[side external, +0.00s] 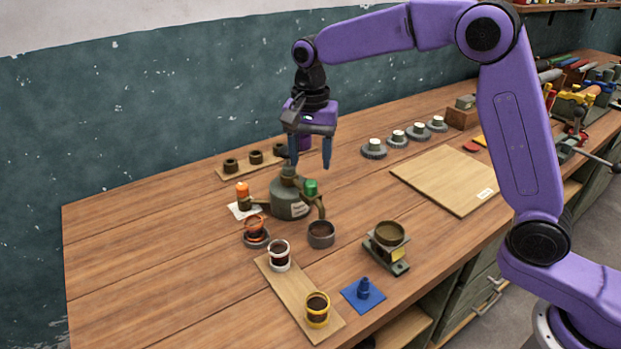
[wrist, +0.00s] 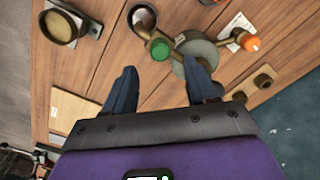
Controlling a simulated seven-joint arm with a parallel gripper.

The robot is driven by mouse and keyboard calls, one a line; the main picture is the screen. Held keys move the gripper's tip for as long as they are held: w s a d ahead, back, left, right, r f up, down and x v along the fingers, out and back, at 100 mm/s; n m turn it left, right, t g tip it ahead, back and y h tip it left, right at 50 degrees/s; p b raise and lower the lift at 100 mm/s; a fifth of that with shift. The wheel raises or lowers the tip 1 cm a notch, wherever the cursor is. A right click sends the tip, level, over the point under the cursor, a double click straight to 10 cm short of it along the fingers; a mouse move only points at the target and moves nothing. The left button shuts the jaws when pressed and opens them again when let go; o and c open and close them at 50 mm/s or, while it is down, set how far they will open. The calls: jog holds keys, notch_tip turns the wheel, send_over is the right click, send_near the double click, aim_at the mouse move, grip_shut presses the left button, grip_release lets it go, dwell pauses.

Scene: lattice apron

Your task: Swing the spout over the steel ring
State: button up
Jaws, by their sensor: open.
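A squat grey-green pot (side external: 291,200) stands on the bench; it also shows in the wrist view (wrist: 197,50). A curved brown spout (side external: 321,208) with a green knob (side external: 311,187) comes off its right side. The spout's end hangs close to a grey round cup (side external: 321,234). A second arm with an orange knob (side external: 242,190) reaches left. A pale-ringed cup (side external: 279,256) stands on a board in front; I cannot tell which is the steel ring. My gripper (side external: 311,162) is open and empty above the pot. In the wrist view the green knob (wrist: 160,48) appears between my fingertips.
An orange-banded cup (side external: 256,231) stands left of the grey cup. A yellow-ringed cup (side external: 317,308) shares the front board (side external: 288,293). A blue piece (side external: 363,293) and a bracketed cup (side external: 388,240) stand at right. A strip with dark rings (side external: 254,158) lies behind the pot.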

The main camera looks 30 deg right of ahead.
aim_at(311, 182)
jog(key=shift+f, duration=3.05)
grip_shut()
